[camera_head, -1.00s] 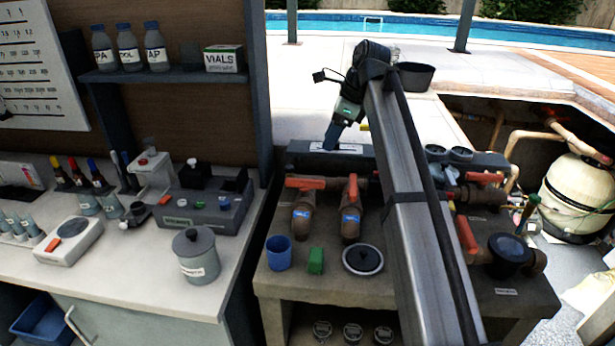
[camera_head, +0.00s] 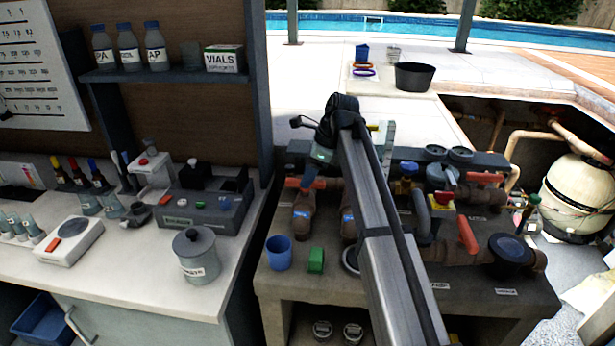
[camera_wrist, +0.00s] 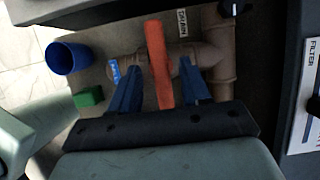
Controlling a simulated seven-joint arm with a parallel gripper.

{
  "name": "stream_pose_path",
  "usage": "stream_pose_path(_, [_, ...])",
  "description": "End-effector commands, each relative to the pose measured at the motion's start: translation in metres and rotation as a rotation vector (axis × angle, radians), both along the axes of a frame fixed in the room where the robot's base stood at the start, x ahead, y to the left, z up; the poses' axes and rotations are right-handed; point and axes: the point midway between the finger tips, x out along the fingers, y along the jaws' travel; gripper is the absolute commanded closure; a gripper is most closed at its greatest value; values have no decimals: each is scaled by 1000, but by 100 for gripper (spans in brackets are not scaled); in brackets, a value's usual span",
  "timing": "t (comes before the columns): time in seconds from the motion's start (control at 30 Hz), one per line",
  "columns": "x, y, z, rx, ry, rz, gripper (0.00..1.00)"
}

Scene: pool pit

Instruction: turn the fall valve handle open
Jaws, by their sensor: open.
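An orange lever handle (camera_wrist: 156,50) on a brown valve runs between my fingers in the wrist view. In the head view the orange handle (camera_head: 292,183) lies crosswise on the left brown valve (camera_head: 302,215), partly behind my gripper. A blue tag (camera_wrist: 115,69) is on the valve body; I cannot read the word fall on it. My gripper (camera_wrist: 156,88) is open, with one blue finger on each side of the handle and a gap showing. In the head view my gripper (camera_head: 310,178) is at this left valve. My arm hides most of the neighbouring valve.
A blue cup (camera_head: 278,253) and a green block (camera_head: 316,260) stand in front of the valve. More piping with an orange handle (camera_head: 467,235) is at right. A dark panel edge (camera_wrist: 297,70) borders the wrist view's right side.

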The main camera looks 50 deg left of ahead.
Motion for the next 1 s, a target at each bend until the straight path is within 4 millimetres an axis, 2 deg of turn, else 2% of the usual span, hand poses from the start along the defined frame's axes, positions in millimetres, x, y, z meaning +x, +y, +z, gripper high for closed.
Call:
stream_pose_path(0.13, [-3,2,-9,0,0,0,53])
stream_pose_path(0.47, [-3,3,-10,0,0,0,53])
stream_pose_path(0.9, [-3,3,-10,0,0,0,94])
stream_pose_path(1.0, [-3,3,-10,0,0,0,100])
